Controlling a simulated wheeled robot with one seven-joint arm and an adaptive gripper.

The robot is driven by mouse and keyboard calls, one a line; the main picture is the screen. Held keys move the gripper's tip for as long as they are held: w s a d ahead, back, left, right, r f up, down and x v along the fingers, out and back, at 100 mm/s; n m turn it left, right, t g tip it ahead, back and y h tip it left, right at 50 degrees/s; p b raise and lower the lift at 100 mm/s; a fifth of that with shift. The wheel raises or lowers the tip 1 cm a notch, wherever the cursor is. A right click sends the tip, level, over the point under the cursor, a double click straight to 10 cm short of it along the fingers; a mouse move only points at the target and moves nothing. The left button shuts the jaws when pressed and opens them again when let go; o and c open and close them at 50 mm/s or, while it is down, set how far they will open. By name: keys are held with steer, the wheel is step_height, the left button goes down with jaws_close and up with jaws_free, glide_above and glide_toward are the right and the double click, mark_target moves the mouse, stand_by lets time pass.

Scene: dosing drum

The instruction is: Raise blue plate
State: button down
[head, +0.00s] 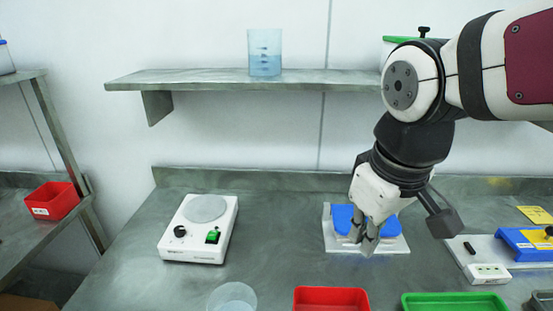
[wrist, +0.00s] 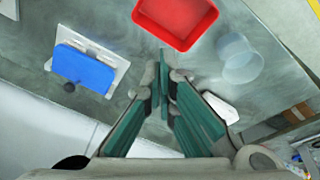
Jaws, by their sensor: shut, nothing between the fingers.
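My gripper (head: 368,243) points down in front of the plate in the head view. Its green-padded fingers (wrist: 172,72) are shut with nothing between them. I cannot tell from the head view whether the fingertips touch the plate.
A red tray (head: 331,299) and a clear beaker (head: 232,297) stand at the front edge. A green tray (head: 455,302) is at front right. A white hotplate device (head: 199,229) is left. Another blue-topped fixture (head: 524,243) is right. A shelf (head: 240,79) hangs above.

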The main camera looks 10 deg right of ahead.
steer(key=w+d+f+n+g+h+b, duration=0.1)
steer(key=w+d+f+n+g+h, duration=0.1)
steer(key=w+f+n+h, duration=0.3)
steer(key=w+d+f+n+g+h+b, duration=0.1)
steer(key=w+f+n+g+h, duration=0.1)
steer(key=w+f+n+h, duration=0.4)
steer(key=w+d+f+n+g+h+b, duration=0.1)
steer(key=w+f+n+h, duration=0.4)
steer(key=w+f+n, duration=0.5)
steer(key=shift+w+d+f+n+g+h, duration=0.2)
steer(key=shift+d+f+n+g, duration=0.1)
steer(key=shift+d+n+g, duration=0.15)
steer(key=shift+w+d+f+n+g+h, duration=0.1)
steer(key=shift+d+f+n+g+h, duration=0.1)
steer(key=shift+d+f+n+g, duration=0.2)
steer(key=shift+w+a+n+t+h, duration=0.2)
steer(key=shift+w+n+t+h, duration=0.05)
steer(key=shift+w+n+h, duration=0.15)
steer(key=p+x, duration=0.1)
steer(key=x, duration=0.8)
steer(key=shift+s+d+r+p, duration=0.15)
steer(key=shift+d+p, duration=0.2)
steer(key=shift+p, duration=0.05)
steer(key=shift+w+d+r, duration=0.35)
steer(key=shift+w, duration=0.25)
steer(key=shift+w+d+r, duration=0.4)
steer(key=shift+w, duration=0.2)
steer(key=shift+w+d+r, duration=0.15)
steer(key=shift+w+r, duration=0.1)
steer(key=shift+w, duration=0.1)
